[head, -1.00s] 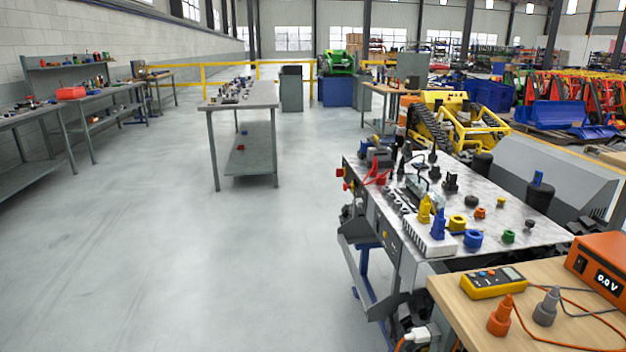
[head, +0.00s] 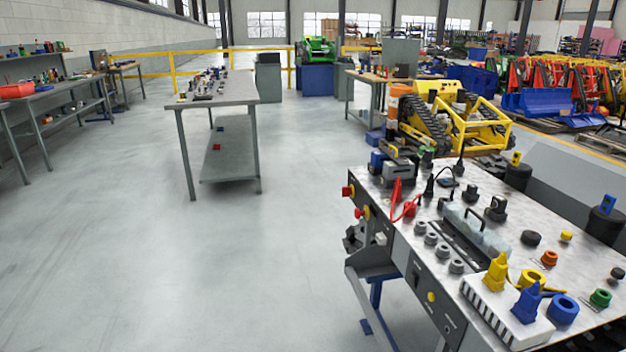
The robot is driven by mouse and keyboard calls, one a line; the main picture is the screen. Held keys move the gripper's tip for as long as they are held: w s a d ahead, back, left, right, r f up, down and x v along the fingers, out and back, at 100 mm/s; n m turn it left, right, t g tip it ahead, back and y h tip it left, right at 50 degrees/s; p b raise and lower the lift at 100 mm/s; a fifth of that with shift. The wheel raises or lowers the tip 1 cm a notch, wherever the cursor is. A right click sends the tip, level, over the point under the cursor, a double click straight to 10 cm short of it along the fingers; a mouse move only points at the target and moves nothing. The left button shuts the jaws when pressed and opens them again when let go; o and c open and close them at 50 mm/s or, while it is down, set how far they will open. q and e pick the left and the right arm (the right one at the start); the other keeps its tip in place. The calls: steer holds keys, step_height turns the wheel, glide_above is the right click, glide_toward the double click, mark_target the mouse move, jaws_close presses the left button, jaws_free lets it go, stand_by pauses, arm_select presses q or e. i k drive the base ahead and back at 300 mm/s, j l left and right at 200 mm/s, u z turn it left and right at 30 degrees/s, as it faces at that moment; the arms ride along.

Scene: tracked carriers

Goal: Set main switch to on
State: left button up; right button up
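Two red knobs sit on the left end of the metal-topped workbench (head: 445,225). The bench's dark front panel also carries a small yellow button (head: 431,297) and a round dark fitting (head: 449,323). Neither of my grippers shows in the head view.
The bench top holds red clips (head: 405,203), a white strip block (head: 507,309) and coloured rings. A yellow tracked machine (head: 455,115) stands behind it. A grey table (head: 222,92) stands at the back left. The floor (head: 200,270) left of the bench is clear.

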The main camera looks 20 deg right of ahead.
mark_target(346, 192)
steer(key=i+z, duration=0.2)
steer(key=i, duration=0.2)
steer(key=i+j+z, duration=0.2)
steer(key=i, duration=0.2)
steer(key=i+j+z, duration=0.2)
steer(key=i, duration=0.15)
steer(key=i+j+z, duration=0.15)
steer(key=i+z, duration=0.15)
steer(key=z, duration=0.2)
steer(key=i+j+z, duration=0.25)
steer(key=z, duration=0.2)
steer(key=i+j+z, duration=0.2)
steer(key=j+z, duration=0.15)
steer(key=z, duration=0.15)
steer(key=i+j+z, duration=0.1)
steer(key=j+z, duration=0.6)
steer(key=i+j+z, duration=0.1)
steer(key=j+z, duration=0.15)
steer(key=j, duration=0.2)
